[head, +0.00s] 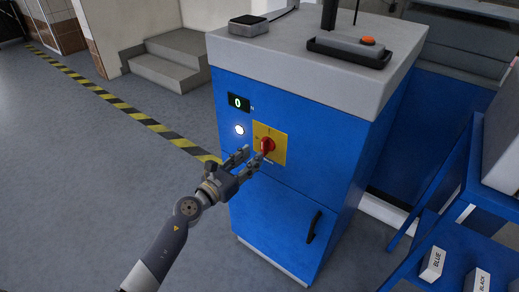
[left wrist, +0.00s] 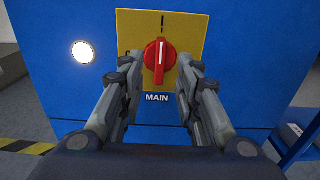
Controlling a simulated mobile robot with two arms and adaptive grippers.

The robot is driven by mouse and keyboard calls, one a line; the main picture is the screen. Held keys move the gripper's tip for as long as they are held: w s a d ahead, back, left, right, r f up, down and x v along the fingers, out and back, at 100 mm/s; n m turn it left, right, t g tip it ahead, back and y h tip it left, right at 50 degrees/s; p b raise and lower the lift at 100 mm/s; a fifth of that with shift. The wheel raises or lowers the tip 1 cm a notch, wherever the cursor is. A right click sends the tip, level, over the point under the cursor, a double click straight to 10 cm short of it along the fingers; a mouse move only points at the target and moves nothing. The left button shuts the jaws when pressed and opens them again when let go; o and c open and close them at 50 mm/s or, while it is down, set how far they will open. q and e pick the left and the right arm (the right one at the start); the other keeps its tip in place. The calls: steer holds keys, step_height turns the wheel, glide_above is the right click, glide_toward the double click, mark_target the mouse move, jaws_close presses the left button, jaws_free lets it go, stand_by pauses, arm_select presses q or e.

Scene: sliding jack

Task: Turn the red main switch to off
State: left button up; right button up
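The red main switch (head: 267,145) sits on a yellow plate (head: 279,151) on the front of the blue cabinet (head: 243,181). In the left wrist view the red switch (left wrist: 160,62) has its handle upright, in line with a black mark above it, with the word MAIN below the plate (left wrist: 130,22). My left gripper (head: 249,157) is open in front of the switch. Its fingers (left wrist: 160,75) show to the left and right of the lower handle, with gaps on both sides. I cannot tell whether the fingertips reach past its front. My right gripper is not in view.
A lit white round lamp (head: 239,129) and a display reading 0 (head: 238,102) are left of the switch. A black door handle (head: 313,226) is below. A blue shelf with labelled boxes (head: 433,263) stands at right. Floor at left is open, crossed by striped tape (head: 110,107).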

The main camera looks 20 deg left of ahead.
mark_target(262, 148)
arm_select(q)
steer(key=x, duration=0.4)
steer(key=shift+w+d, duration=0.15)
steer(key=shift+w, duration=0.35)
steer(key=shift+c, duration=0.8)
steer(key=c, duration=0.4)
jaws_close()
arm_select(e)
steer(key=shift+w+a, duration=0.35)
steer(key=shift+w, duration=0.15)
